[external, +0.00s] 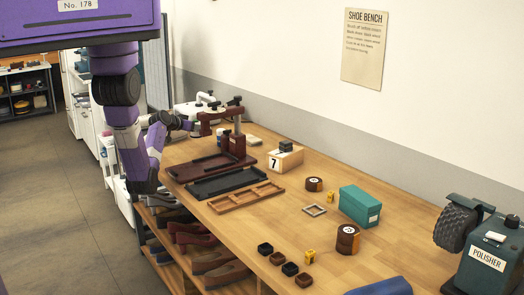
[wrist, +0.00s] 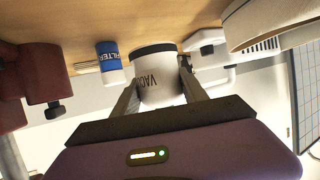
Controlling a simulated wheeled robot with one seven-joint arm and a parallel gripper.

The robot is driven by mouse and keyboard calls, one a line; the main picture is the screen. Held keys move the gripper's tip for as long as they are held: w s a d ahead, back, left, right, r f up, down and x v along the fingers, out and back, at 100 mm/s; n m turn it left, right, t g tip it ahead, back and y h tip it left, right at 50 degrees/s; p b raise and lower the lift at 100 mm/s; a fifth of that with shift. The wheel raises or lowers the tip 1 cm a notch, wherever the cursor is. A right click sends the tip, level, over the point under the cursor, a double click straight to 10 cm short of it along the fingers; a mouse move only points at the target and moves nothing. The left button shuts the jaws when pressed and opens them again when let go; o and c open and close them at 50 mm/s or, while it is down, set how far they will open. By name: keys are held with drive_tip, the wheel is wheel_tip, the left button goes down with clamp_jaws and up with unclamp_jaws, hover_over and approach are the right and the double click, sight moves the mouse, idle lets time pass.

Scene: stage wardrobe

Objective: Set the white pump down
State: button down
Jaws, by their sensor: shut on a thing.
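The white pump (wrist: 158,88) is a white cylinder with dark lettering beginning "VACU" and a black band at one end, seen in the wrist view. My gripper (wrist: 158,76) is shut on it, one finger on each side. The banded end is close to the wooden bench top (wrist: 160,18); I cannot tell whether it touches. In the external view my gripper (external: 187,124) is at the far left end of the bench (external: 330,255), by a maroon stand, and the pump cannot be made out clearly there.
A small jar with a blue FILTER label (wrist: 108,55) stands beside the pump. The maroon stand (external: 236,145) and a black tray (external: 228,184) are nearby. A numbered box (external: 286,160) and a teal box (external: 360,205) stand farther along the bench.

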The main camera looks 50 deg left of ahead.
sight(193, 135)
drive_tip(key=shift+f, duration=2.25)
drive_tip(key=shift+f, duration=0.15)
drive_tip(key=c, duration=0.6)
unclamp_jaws()
drive_tip(key=shift+r, duration=0.2)
drive_tip(key=v, duration=1.2)
drive_tip(key=shift+b, duration=0.4)
drive_tip(key=shift+a, duration=0.1)
